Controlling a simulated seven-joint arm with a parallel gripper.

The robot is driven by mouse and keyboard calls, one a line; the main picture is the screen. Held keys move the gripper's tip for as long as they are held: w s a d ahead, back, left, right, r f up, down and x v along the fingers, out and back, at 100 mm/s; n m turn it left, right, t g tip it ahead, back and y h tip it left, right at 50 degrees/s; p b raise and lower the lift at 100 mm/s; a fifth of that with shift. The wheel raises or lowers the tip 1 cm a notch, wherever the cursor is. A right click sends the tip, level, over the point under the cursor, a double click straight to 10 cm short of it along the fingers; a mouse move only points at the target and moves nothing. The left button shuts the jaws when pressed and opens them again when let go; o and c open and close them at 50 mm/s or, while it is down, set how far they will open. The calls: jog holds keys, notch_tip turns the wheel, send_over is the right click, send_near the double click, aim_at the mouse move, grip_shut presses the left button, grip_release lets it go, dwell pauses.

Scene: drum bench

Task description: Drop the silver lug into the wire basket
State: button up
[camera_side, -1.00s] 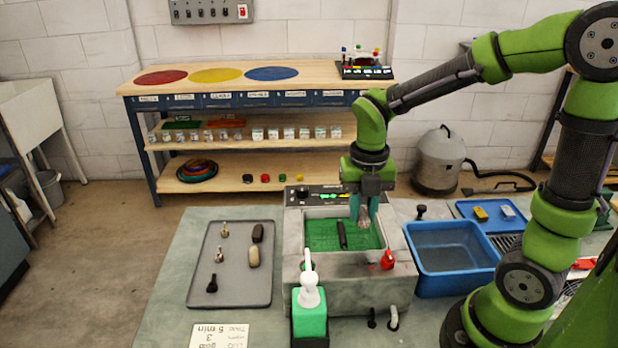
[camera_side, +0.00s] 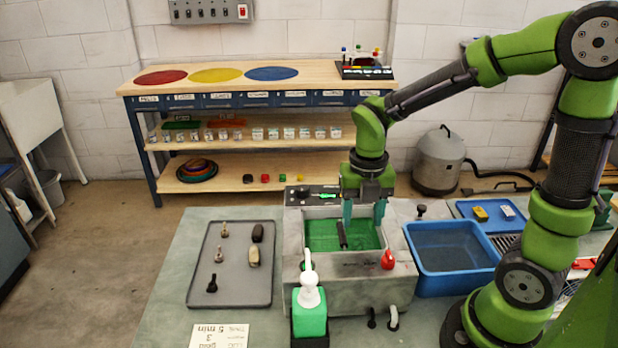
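My gripper (camera_side: 364,217) hangs over the grey wash basin (camera_side: 400,268), its two teal fingers apart with nothing seen between them. The basin has a green inside (camera_side: 322,235), and a dark bar (camera_side: 341,236) shows in it near the left finger. I cannot clearly make out the wire basket in the basin. The lug that was between the fingers is no longer visible; where it lies is hidden or too small to tell.
A grey tray (camera_side: 232,290) at the left holds several small parts. A green bottle with a white pump (camera_side: 309,312) stands in front of the basin. A blue tub (camera_side: 450,280) is at its right, and a red knob (camera_side: 388,259) sits on the basin's front.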

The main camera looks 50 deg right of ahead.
jog(key=shift+r, duration=0.1)
notch_tip(320, 180, up, 17)
dwell(0.6)
dwell(0.4)
